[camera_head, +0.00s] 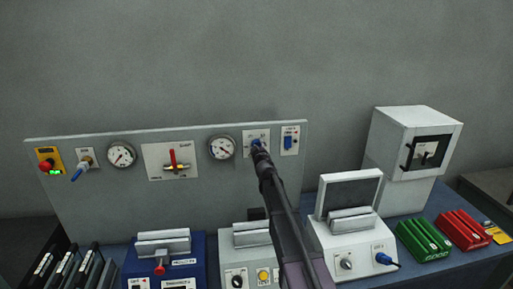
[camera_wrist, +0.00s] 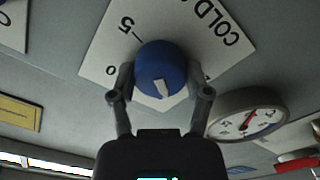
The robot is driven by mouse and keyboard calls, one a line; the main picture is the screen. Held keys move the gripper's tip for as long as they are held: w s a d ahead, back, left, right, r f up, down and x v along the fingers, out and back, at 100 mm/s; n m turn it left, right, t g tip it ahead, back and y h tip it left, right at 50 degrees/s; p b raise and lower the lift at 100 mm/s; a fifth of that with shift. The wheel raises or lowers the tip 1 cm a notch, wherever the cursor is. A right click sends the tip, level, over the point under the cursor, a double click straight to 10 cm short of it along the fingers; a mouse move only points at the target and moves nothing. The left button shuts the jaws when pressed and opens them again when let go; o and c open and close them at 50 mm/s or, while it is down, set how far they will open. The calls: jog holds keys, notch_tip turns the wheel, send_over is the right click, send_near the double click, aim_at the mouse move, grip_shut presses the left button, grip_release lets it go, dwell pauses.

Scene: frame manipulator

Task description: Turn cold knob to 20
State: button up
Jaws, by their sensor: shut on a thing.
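The cold knob (camera_wrist: 161,69) is a round blue knob with a pale pointer mark. It sits on a white label plate (camera_wrist: 100,50) that reads "COLD", with "0" and "5" visible. My gripper (camera_wrist: 161,92) has one finger on each side of the knob and is shut on it. The pointer mark faces the lower side of the wrist view, towards my gripper; the number it points at is hidden or out of view. In the head view my gripper (camera_head: 259,147) reaches the panel at the knob's plate and covers most of the knob.
A round gauge (camera_head: 222,147) is just left of the knob, and a blue switch (camera_head: 290,139) is just right. A red-handled valve (camera_head: 174,163) is further left. Blue and white machines (camera_head: 350,240) stand on the bench below. The wall above the panel is clear.

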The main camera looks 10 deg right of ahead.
jog(key=n, duration=0.4)
jog(key=shift+w+n, duration=0.1)
jog(key=shift+n, duration=0.2)
jog(key=n, duration=0.5)
dwell(0.3)
jog(key=o, duration=1.2)
jog(key=s, duration=1.2)
jog(key=shift+s, duration=0.1)
